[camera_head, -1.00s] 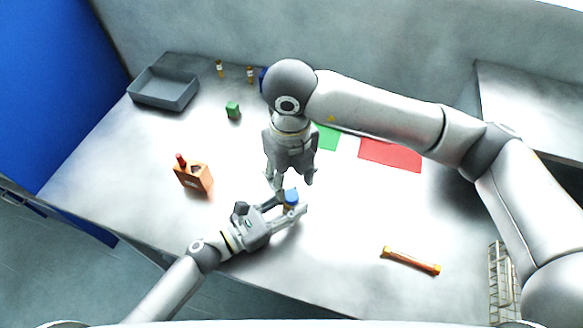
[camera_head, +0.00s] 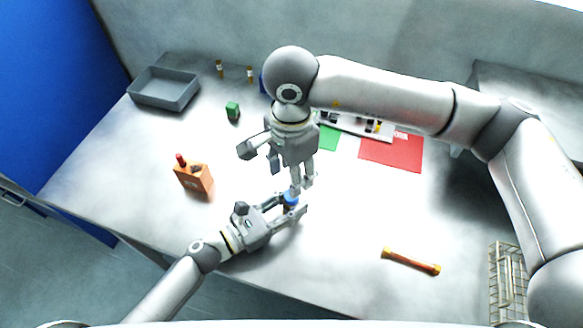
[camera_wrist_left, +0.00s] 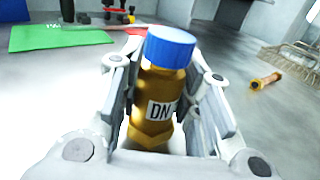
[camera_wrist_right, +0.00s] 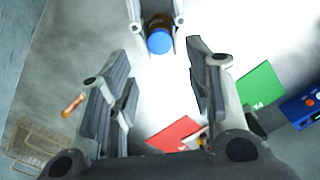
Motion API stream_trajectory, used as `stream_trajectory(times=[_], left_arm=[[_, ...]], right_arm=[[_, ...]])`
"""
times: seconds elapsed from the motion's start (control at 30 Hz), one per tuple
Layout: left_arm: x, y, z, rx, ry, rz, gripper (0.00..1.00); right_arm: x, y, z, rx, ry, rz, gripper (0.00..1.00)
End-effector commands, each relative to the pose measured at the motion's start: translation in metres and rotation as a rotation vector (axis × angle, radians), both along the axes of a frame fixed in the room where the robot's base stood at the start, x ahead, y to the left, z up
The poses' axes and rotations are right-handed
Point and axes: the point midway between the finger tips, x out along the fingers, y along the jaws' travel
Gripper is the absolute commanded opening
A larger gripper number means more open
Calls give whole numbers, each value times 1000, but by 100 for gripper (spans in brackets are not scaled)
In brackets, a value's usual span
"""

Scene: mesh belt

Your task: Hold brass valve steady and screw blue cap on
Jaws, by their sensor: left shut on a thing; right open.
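My left gripper (camera_head: 288,207) is shut on the brass valve, an upright bottle-like body with a "DN" label in the left wrist view (camera_wrist_left: 155,105). The blue cap (camera_wrist_left: 170,47) sits on top of the valve; how far it is threaded I cannot tell. In the head view the cap (camera_head: 291,198) is partly covered by my right gripper (camera_head: 276,170). The right gripper is open above it, its jaws spread. In the right wrist view the cap (camera_wrist_right: 160,41) lies beyond the fingertips, between the jaw lines, and the right jaws hold nothing.
A grey tray (camera_head: 164,101), green block (camera_head: 233,110) and orange holder with a red-topped item (camera_head: 194,178) stand left. Green (camera_head: 328,137) and red (camera_head: 391,153) mats lie behind. A red-orange tube with yellow ends (camera_head: 411,262) and wire basket (camera_head: 507,283) are right.

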Motion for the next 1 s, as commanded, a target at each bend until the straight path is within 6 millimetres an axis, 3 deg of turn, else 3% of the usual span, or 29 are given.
stream_trajectory(times=[0.2,0.67,1.0], left_arm=[[0,0,-1,1,2,-1,0],[0,0,-1,1,2,-1,0],[-1,0,-1,1,2,-1,0]], right_arm=[[0,0,2,0,0,175,47],[0,-1,1,-1,1,206,47],[0,-1,-42,-2,5,204,47]])
